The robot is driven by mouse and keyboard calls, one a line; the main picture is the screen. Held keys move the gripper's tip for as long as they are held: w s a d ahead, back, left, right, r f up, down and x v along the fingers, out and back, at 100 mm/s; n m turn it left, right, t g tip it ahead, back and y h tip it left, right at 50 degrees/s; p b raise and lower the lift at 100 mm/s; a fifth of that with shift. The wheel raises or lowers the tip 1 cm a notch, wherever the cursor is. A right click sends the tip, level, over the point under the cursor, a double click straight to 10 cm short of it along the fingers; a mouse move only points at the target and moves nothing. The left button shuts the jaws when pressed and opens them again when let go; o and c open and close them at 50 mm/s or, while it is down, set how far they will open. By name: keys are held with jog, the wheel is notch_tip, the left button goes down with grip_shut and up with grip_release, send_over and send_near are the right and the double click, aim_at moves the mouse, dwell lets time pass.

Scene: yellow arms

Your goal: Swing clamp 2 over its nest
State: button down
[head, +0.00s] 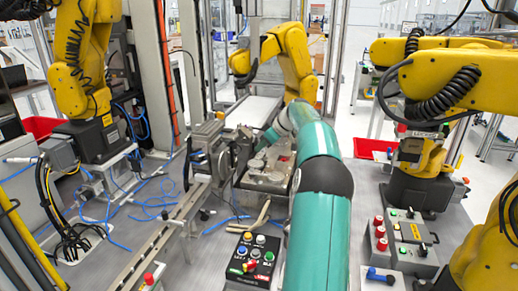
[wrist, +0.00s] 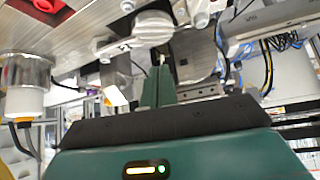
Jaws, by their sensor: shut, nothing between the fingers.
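My teal arm reaches into the fixture from the front, and its gripper (head: 268,140) is at the fixture's back edge, small and partly hidden. In the wrist view my gripper's narrow green fingers (wrist: 160,86) are together and empty. A grey rounded clamp arm (wrist: 142,32) lies just beyond and above the fingertips; I cannot tell whether they touch. The metal fixture plate (head: 264,178) carries several round silver parts and some red. A red nest-like recess (wrist: 44,5) shows in the plate at the wrist view's top left. No number is legible, so I cannot tell which clamp is clamp 2.
A button box (head: 251,259) stands in front of the fixture. A grey machine block (head: 208,150) stands close on its left. A panel with red knobs (head: 404,240) is at right. Yellow robot arms (head: 452,80) crowd both sides. Blue hoses (head: 128,205) lie on the left table.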

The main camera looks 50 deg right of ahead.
aim_at(259, 160)
jog(key=x, duration=0.8)
jog(key=shift+w, duration=0.1)
